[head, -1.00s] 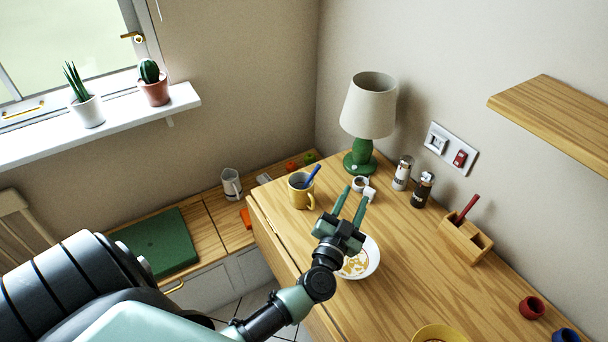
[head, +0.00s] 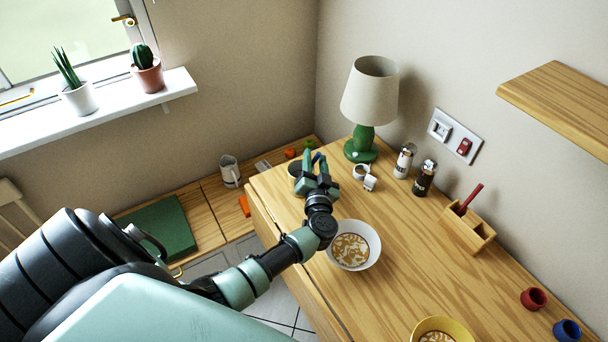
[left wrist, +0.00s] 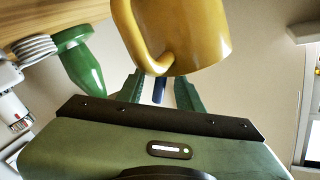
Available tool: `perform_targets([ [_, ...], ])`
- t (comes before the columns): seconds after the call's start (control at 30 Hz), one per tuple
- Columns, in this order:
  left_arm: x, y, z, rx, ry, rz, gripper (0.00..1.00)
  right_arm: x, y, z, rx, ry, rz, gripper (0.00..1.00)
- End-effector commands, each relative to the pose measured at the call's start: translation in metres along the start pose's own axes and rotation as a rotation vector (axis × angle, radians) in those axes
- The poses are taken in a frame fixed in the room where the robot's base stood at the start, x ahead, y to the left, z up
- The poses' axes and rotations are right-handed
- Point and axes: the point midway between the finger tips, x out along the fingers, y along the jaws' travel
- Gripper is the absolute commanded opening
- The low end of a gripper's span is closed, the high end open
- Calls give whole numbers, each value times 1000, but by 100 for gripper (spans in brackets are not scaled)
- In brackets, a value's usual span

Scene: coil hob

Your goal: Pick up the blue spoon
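The blue spoon (head: 316,156) stands in the yellow mug, and only a bit of it shows in the head view behind my left gripper (head: 313,160). The gripper hides most of the mug there. In the left wrist view the yellow mug (left wrist: 190,32) appears upside down and large. A short length of the blue spoon (left wrist: 158,92) sticks out past its rim, between the two green fingers of my left gripper (left wrist: 160,92). The fingers are apart, with a gap on each side of the spoon. My right gripper is in neither view.
A bowl of cereal (head: 354,245) is below my wrist. A wooden holder (head: 467,230) stands farther right.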

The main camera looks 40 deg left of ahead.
Motion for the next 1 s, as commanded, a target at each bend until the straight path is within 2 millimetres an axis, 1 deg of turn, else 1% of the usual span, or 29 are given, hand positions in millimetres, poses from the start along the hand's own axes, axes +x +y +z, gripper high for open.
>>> perform_targets([
  [0.1, 5, 0, 0, -2, 0, 1, 36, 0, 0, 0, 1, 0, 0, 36],
  [0.27, 4, 0, 0, -2, 0, 1, 36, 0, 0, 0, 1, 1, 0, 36],
  [0.37, 4, 0, 0, -1, 0, 1, 11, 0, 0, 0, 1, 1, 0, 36],
  [0.4, 4, 0, 0, -1, 0, 1, 0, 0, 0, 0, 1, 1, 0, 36],
  [0.77, 4, 0, -1, -1, 0, 1, 0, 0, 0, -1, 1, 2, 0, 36],
  [0.87, 4, -2, -4, -1, 0, 1, 0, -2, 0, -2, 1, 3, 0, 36],
  [1.0, 4, -9, -16, -3, 1, 1, 0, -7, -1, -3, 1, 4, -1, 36],
])
